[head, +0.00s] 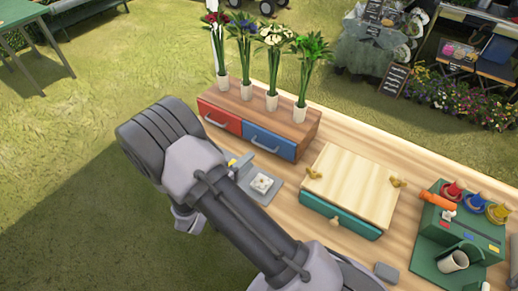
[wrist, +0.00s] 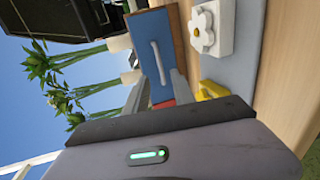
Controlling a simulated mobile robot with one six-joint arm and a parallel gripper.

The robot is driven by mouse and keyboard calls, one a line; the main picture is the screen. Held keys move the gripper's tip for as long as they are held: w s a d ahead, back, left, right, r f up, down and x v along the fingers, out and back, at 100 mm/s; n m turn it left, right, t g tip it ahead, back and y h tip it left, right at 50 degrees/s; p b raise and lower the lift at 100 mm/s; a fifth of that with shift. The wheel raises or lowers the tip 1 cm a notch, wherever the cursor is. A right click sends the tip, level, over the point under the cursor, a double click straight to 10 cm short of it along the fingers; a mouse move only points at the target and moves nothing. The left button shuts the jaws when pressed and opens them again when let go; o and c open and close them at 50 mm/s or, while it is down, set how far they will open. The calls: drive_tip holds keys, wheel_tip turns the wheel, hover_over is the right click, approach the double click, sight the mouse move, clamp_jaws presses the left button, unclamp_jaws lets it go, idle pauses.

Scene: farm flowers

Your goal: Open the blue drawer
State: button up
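The blue drawer (head: 268,143) is the right-hand front of a low wooden cabinet, beside the red drawer (head: 219,117). It looks closed and has a pale bar handle (head: 264,146). In the wrist view the blue drawer (wrist: 169,28) appears turned sideways, with its handle (wrist: 160,64) ahead of my fingers. My gripper (wrist: 160,84) points toward the cabinet, its two grey fingers apart with a bit of red showing between them. The fingers appear short of the handle, and nothing shows between them but background. In the head view my arm hides most of the gripper.
A white flower block (head: 262,184) sits on a grey plate before the cabinet, with a yellow piece (wrist: 212,90) near my fingers. Several potted flowers (head: 272,100) stand on the cabinet. A wooden box with a green drawer (head: 340,216) is to the right.

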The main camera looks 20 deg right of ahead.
drive_tip(key=b+x, duration=0.1)
drive_tip(key=x, duration=0.7)
drive_tip(key=shift+w+d+f, duration=0.1)
drive_tip(key=shift+w+d, duration=0.05)
drive_tip(key=shift+d, duration=0.05)
clamp_jaws()
idle(0.9)
